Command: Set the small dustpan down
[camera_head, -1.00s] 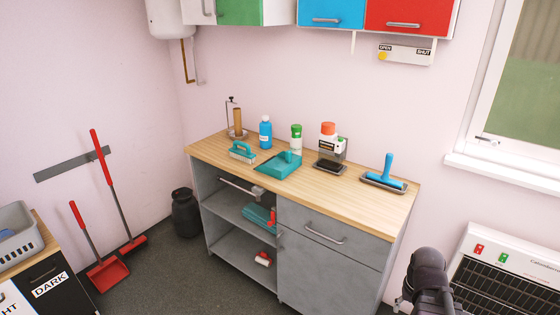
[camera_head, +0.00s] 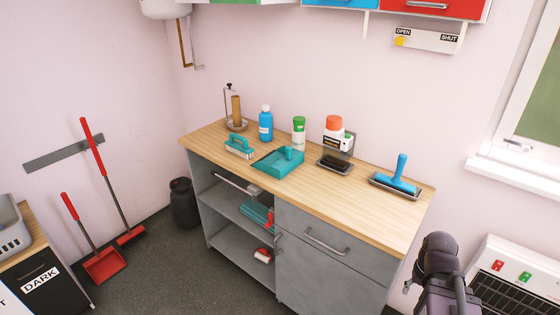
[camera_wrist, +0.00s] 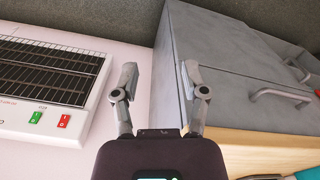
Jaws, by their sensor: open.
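The small teal dustpan (camera_head: 278,162) lies on the wooden worktop of the grey cabinet, near its middle, with its short handle pointing up toward the back. My gripper (camera_wrist: 158,78) is open and empty in the wrist view, its two fingers apart with nothing between them. The wrist view shows the grey cabinet (camera_wrist: 230,62) to the right of the fingers. In the head view my arm is at the lower right, well away from the dustpan, and the fingers cannot be made out there.
A teal scrubbing brush (camera_head: 239,147), blue bottle (camera_head: 265,124), green-capped container (camera_head: 298,132) and blue squeegee-like tool in a tray (camera_head: 400,178) stand on the worktop (camera_head: 340,195). A heater (camera_wrist: 50,85) is on the wall left of the fingers. The worktop's front strip is clear.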

